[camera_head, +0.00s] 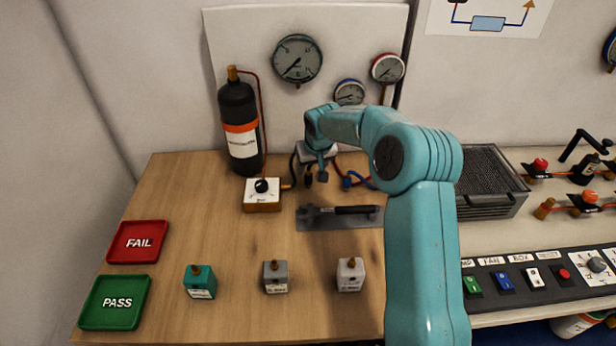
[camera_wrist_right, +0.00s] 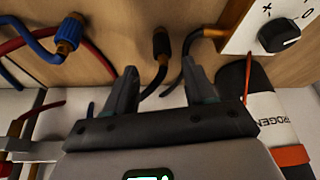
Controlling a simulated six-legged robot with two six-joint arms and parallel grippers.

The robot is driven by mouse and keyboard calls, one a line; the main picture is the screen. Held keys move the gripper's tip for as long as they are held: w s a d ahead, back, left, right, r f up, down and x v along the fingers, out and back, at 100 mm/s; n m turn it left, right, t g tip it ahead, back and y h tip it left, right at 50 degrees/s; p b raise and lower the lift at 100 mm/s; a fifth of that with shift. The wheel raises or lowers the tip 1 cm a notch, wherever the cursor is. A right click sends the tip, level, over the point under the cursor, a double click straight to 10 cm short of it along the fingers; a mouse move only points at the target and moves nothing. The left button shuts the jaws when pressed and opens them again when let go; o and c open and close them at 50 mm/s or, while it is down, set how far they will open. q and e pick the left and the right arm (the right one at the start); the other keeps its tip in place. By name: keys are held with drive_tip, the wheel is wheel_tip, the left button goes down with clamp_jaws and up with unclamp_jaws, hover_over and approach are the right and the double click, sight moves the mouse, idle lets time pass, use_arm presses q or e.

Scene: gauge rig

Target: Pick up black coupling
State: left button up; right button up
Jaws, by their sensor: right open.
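The black coupling (camera_wrist_right: 162,42) shows in the right wrist view as a dark fitting on the end of a black hose, just beyond and between my fingertips. It looks apart from both fingers. My right gripper (camera_wrist_right: 157,72) is open, with nothing between its fingers. In the head view my right gripper (camera_head: 315,178) points down over the back of the wooden table, and I cannot make out the black coupling clearly beside it. My left gripper is not in view.
A blue coupling (camera_wrist_right: 68,35) with a brass end lies nearby; it also shows in the head view (camera_head: 347,183). A white-topped box (camera_head: 262,194) with a black knob and a black cylinder (camera_head: 240,128) stand left of the gripper. A wrench (camera_head: 340,211) lies in front.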

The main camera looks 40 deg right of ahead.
sight(309, 173)
drive_tip(key=shift+w+a+f, duration=0.1)
drive_tip(key=shift+w+f, duration=0.05)
drive_tip(key=shift+f, duration=0.2)
drive_tip(key=p+x, duration=0.1)
drive_tip(key=x, duration=0.2)
drive_tip(key=shift+f, duration=0.4)
drive_tip(key=shift+w+f, duration=0.2)
drive_tip(key=shift+f, duration=0.2)
drive_tip(key=shift+s+r, duration=0.1)
drive_tip(key=shift+r, duration=0.05)
drive_tip(key=shift+c, duration=0.9)
clamp_jaws()
